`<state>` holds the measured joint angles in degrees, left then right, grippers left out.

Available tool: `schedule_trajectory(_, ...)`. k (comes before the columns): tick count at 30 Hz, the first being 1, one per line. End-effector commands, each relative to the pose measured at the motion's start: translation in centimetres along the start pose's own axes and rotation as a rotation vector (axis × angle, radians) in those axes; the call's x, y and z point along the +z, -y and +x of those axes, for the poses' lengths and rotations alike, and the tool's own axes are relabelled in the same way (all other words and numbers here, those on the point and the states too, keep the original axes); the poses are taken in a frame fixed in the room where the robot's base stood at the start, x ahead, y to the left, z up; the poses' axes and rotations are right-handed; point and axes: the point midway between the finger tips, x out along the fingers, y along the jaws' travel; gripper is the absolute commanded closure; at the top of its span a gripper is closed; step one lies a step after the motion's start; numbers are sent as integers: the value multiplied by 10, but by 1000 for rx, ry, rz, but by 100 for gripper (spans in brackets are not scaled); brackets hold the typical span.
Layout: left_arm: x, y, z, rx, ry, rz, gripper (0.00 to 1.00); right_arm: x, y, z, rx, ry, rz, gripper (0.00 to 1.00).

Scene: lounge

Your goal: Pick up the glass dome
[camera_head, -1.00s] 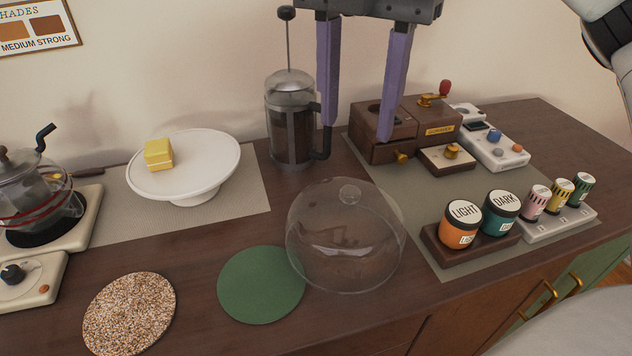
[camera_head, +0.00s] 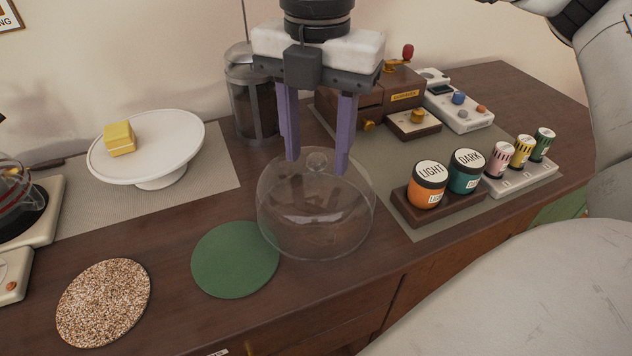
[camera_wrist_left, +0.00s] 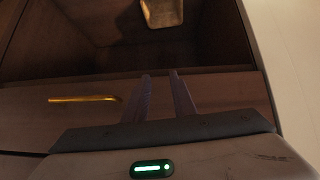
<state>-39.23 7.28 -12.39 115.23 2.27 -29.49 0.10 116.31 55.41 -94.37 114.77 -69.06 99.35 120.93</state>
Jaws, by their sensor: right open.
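The clear glass dome (camera_head: 315,222) stands on the dark wooden counter in the head view, with a small round knob (camera_head: 317,162) on top. My right gripper (camera_head: 318,165) is open, its two purple fingers pointing down on either side of the knob as seen from the head. I cannot tell the exact depth between fingertips and knob. My left gripper (camera_wrist_left: 160,95) shows only in the left wrist view. Its two fingers appear a little apart with nothing seen between them, in front of wooden cabinet fronts.
A green round mat (camera_head: 235,260) lies against the dome's left side. A white cake stand (camera_head: 185,145) bears a yellow cake piece (camera_head: 119,139). The French press (camera_head: 247,100) stands behind. Labelled jars (camera_head: 428,187) are to the right. A speckled mat (camera_head: 103,303) lies front left.

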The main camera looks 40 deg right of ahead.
Motion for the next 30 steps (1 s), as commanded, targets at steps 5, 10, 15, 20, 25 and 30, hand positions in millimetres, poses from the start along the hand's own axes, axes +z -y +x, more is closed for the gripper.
schedule_trajectory(5, -2, 1, 0, -1, -3, 2, 76, 0, 0, 0, 0, 0, 0, 67)
schedule_trajectory(10, -2, 1, 0, -1, -3, 3, 76, 0, 0, -1, 0, 0, 0, 96)
schedule_trajectory(15, 0, 1, 0, -1, 0, 3, 76, 0, 0, -1, 1, 1, 0, 100)
schedule_trajectory(20, 3, 0, -2, 0, 6, 2, 76, 0, 0, -2, 2, 1, 0, 100)
schedule_trajectory(25, 5, 0, -3, 0, 10, 1, 76, 0, -1, -9, 5, 1, 0, 100)
schedule_trajectory(30, 3, 0, -5, 0, 10, 1, 76, 0, -2, -39, 7, 2, 0, 100)
